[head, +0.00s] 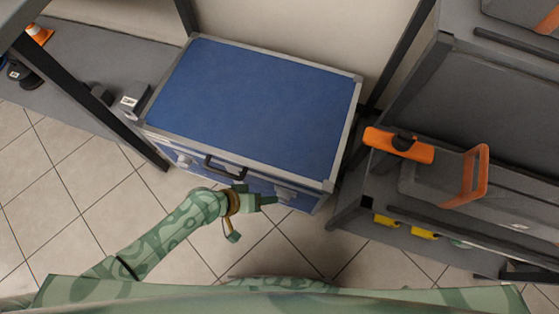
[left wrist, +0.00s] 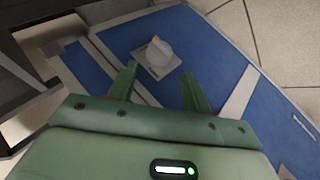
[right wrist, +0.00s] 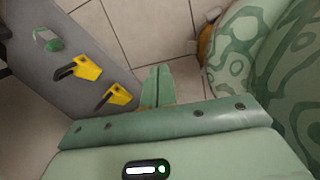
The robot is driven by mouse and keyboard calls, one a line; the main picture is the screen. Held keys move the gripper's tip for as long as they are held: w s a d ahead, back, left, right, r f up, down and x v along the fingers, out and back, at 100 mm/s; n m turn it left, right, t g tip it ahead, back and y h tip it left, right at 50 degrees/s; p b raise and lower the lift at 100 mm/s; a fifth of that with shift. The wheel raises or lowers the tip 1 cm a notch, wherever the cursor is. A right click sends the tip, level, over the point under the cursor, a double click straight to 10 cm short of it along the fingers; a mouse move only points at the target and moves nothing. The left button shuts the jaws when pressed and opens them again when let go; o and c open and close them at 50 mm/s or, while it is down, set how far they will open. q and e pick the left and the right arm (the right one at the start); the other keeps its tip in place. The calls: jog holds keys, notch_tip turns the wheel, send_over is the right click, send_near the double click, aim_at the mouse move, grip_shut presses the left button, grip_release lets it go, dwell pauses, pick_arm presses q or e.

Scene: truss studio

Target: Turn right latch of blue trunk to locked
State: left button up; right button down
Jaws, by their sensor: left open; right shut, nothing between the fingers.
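The blue trunk (head: 262,95), with grey metal edges, stands closed against the back wall. Its right latch (head: 286,191) is a pale knob on a plate, low on the front face and partly behind my left gripper (head: 264,201). In the left wrist view the latch knob (left wrist: 158,53) is pale with a small orange mark near its top edge. My left gripper's fingers (left wrist: 160,80) are open, pointing toward the knob, which lies just beyond the fingertips and between them. My right gripper (right wrist: 158,84) is shut and empty above the floor, away from the trunk.
The trunk's black handle (head: 225,168) and left latch (head: 184,161) are left of my gripper. A dark shelf rack at right holds an orange-handled grey case (head: 430,185) and yellow-handled items (head: 424,234). Tiled floor in front is clear.

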aim_at(281, 197)
pick_arm(q)
jog(key=b+x, duration=0.4)
jog(key=x, duration=0.3)
jog(key=shift+d+f, duration=0.1)
jog(key=shift+f, duration=0.15)
jog(key=shift+w+d+f, duration=0.1)
jog(key=shift+w+d, duration=0.1)
jog(key=shift+d, duration=0.05)
pick_arm(e)
jog(key=w+a+r+t+y, duration=0.1)
jog(key=w+a+r, duration=0.3)
jog(key=w, duration=0.4)
jog(key=shift+w+r+m+t, duration=0.25)
jog(key=shift+r+t, duration=0.2)
jog(key=shift+t, duration=0.35)
pick_arm(q)
jog(key=c, duration=0.7)
jog(key=shift+r+y+p, duration=0.25)
jog(key=shift+y+p, duration=0.15)
jog(key=shift+p, duration=0.6)
jog(key=shift+f, duration=0.2)
pick_arm(e)
jog(key=shift+g+h, duration=0.5)
jog(key=shift+g, duration=0.1)
jog(key=s+d, duration=0.3)
jog(key=shift+d+f, duration=0.1)
jog(key=shift+f, duration=0.2)
